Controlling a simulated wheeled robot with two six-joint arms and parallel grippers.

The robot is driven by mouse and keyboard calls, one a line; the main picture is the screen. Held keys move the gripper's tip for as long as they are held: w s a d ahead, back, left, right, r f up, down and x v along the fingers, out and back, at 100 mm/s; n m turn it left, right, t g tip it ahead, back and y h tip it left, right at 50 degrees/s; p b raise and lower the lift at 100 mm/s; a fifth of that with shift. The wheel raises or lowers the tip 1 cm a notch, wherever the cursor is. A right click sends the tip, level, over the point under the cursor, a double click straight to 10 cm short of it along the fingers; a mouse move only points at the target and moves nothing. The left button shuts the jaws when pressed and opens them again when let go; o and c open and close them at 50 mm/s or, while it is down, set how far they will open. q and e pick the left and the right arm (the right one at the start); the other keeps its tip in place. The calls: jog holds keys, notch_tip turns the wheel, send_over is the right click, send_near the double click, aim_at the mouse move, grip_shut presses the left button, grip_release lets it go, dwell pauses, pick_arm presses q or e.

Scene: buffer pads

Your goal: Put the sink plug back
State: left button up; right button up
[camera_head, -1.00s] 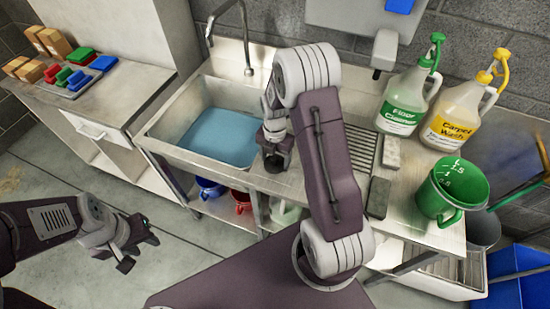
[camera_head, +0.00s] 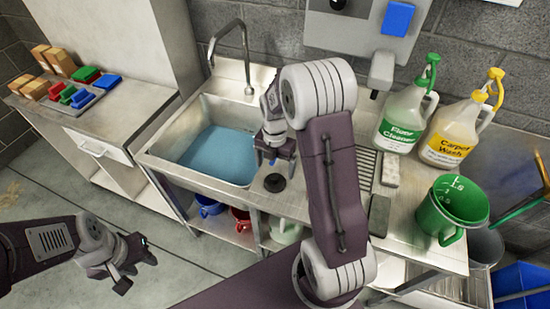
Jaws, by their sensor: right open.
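The sink plug (camera_head: 275,183), a small dark round piece, sits on the metal counter just right of the basin. The sink basin (camera_head: 222,152) holds blue water; its drain is not distinguishable. My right gripper (camera_head: 276,162) points down just above the plug, open, with its fingers apart from the plug and nothing between them. My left gripper (camera_head: 137,275) is empty and open over the floor at the lower left, away from the sink.
The faucet (camera_head: 246,62) rises behind the basin. Right of my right arm stand a green-labelled bottle (camera_head: 400,118), a yellow-labelled bottle (camera_head: 452,128) and a green measuring jug (camera_head: 432,215). A side cabinet with coloured blocks (camera_head: 80,95) stands at left.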

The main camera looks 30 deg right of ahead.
aim_at(275, 176)
notch_tip(275, 176, up, 6)
jog(key=s+a+f+m, duration=0.1)
jog(key=s+m, duration=0.3)
jog(key=m, duration=0.4)
jog(key=s+a+f+m, duration=0.1)
jog(key=s+a+m, duration=0.3)
jog(key=m, duration=0.5)
jog(key=s+a+m+t, duration=0.1)
jog(key=s+m, duration=0.3)
jog(key=m, duration=0.4)
jog(key=shift+s+a+f+m, duration=0.3)
jog(key=shift+s+a+f, duration=0.1)
jog(key=shift+a, duration=0.4)
